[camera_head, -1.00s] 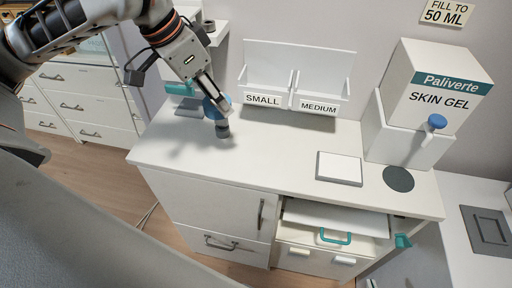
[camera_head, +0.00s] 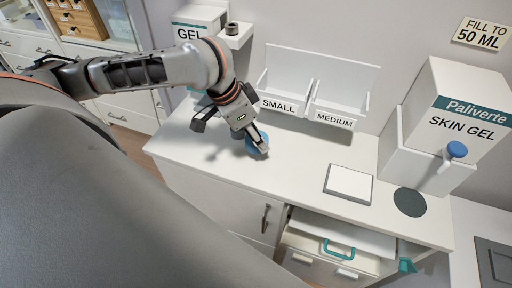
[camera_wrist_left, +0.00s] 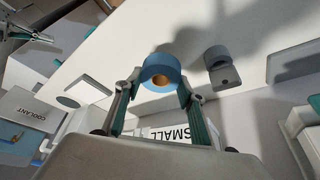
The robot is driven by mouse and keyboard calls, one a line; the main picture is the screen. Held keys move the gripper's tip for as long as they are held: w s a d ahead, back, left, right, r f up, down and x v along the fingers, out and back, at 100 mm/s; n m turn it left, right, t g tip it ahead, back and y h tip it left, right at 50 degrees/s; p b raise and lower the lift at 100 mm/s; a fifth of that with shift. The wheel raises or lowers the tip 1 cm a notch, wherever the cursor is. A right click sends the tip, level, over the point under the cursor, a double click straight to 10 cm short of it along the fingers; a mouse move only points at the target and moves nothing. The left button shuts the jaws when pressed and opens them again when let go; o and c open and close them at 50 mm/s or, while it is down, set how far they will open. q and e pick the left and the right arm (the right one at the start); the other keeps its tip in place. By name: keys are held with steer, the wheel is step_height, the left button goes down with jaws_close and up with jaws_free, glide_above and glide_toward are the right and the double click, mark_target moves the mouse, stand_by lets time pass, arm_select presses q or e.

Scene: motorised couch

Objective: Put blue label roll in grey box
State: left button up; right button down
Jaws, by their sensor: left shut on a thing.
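The blue label roll (camera_head: 258,141) is held between the fingertips of my left gripper (camera_head: 252,138), above the white counter. In the left wrist view the roll (camera_wrist_left: 161,68) shows its brown core, with a teal-padded finger on each side. I cannot pick out a grey box with certainty in either view. A grey jointed part with teal pads, likely my right gripper (camera_wrist_left: 22,35), shows small at the upper left of the left wrist view; its jaw state is unclear.
White bins labelled SMALL (camera_head: 279,105) and MEDIUM (camera_head: 334,121) stand at the counter's back. A white pad (camera_head: 348,184), a dark disc (camera_head: 410,202) and a skin gel box (camera_head: 464,112) are to the right. A partly open drawer (camera_head: 316,268) is below. The counter's middle is clear.

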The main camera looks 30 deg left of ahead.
mark_target(256, 156)
arm_select(q)
step_height(256, 156, down, 4)
steer(key=shift+f+b, duration=0.1)
steer(key=shift+b, duration=0.45)
steer(key=o, duration=1.1)
steer(key=shift+f, duration=0.1)
